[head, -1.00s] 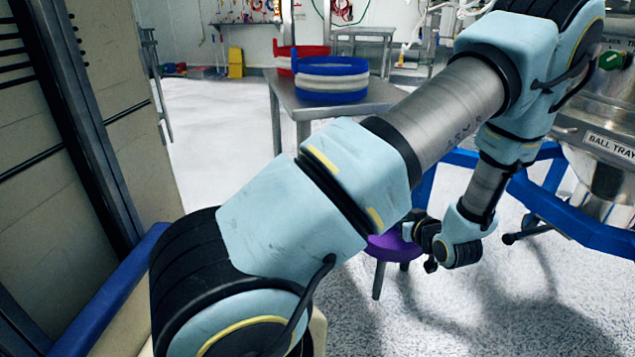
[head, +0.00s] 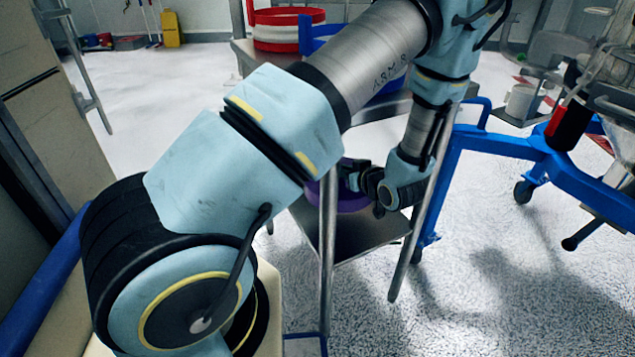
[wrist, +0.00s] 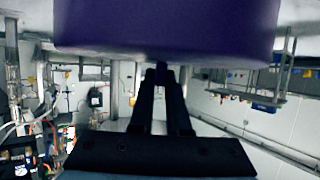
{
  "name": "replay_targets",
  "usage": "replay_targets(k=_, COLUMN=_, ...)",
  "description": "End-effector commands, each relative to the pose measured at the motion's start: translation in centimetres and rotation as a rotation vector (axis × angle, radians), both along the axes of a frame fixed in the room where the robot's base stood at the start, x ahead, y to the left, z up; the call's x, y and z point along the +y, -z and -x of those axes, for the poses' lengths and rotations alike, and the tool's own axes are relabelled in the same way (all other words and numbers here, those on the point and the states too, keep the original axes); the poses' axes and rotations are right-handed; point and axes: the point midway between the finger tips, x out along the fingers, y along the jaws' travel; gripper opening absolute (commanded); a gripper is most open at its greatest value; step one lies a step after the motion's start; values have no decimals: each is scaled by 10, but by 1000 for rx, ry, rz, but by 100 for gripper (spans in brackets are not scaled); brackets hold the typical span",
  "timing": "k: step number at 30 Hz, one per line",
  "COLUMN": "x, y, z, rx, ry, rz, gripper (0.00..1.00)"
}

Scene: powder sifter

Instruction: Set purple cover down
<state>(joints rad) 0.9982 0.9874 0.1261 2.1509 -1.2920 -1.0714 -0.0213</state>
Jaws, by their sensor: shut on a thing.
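The purple cover (head: 350,198) shows partly in the head view, behind my forearm and beside my gripper (head: 358,178). In the wrist view the purple cover (wrist: 165,25) fills the top of the picture, and my gripper (wrist: 161,75) reaches up to its lower edge, shut on it. In the head view the cover appears between the upper and lower levels of a metal table, over the lower shelf (head: 345,238). My arm hides part of it. I cannot tell whether it touches the shelf.
A red ring-shaped part (head: 288,30) and a blue one (head: 308,38) are on the table top. Table legs (head: 328,260) stand close to my gripper. A blue wheeled frame (head: 500,145) is at the right. The floor (head: 500,290) in front is clear.

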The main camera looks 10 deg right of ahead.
Motion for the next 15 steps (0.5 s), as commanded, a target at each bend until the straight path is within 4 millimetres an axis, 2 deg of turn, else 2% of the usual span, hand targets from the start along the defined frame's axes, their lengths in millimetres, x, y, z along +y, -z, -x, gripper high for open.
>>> replay_targets(k=2, x=0, y=6, z=0, rx=1, ry=1, rz=-2, gripper=0)
replay_targets(k=9, x=0, y=49, z=0, rx=2, ry=1, rz=-1, gripper=0)
replay_targets(k=15, x=0, y=65, z=0, rx=0, ry=0, rz=-1, gripper=0)
